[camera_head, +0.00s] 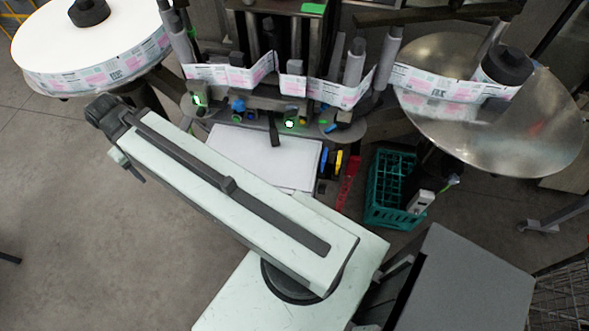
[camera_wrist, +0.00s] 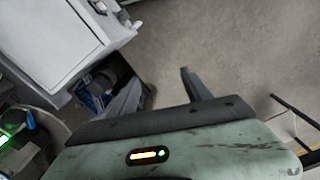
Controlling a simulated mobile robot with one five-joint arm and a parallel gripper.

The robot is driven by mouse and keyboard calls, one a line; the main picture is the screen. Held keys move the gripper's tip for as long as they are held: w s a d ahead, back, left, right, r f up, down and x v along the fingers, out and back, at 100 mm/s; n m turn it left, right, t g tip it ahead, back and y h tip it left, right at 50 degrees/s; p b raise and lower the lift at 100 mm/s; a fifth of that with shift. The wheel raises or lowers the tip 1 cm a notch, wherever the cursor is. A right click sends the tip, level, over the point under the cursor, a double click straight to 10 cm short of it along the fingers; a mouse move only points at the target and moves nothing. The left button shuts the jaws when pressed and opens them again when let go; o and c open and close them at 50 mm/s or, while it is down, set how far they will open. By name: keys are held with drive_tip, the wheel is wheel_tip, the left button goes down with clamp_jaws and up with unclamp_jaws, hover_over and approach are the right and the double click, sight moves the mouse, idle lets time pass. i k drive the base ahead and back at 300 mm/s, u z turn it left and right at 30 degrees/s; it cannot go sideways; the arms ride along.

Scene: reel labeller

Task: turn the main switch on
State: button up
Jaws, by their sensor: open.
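I cannot make out a part that is clearly the main switch. The reel labeller's white cabinet (camera_head: 262,157) is in the middle of the head view, with small yellow (camera_head: 338,161) and red (camera_head: 349,180) parts at its right side. The cabinet also shows at the upper left of the wrist view (camera_wrist: 52,42). My gripper (camera_wrist: 160,90) is open, its two dark fingers apart with bare floor and nothing held between them. In the head view my arm reaches to the upper left, its end apart from the cabinet and over the floor.
A large label reel (camera_head: 90,45) stands at the upper left and a round metal plate (camera_head: 540,130) at the right. A teal crate (camera_head: 378,212) is on the floor right of the cabinet. A grey box-like surface (camera_head: 475,280) is at the lower right. The left floor is free.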

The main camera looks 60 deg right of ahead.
sight(321, 189)
drive_tip(key=z, duration=0.35)
drive_tip(key=k, duration=0.95)
drive_tip(key=z, duration=0.9)
drive_tip(key=k, duration=1.25)
drive_tip(key=z, duration=0.05)
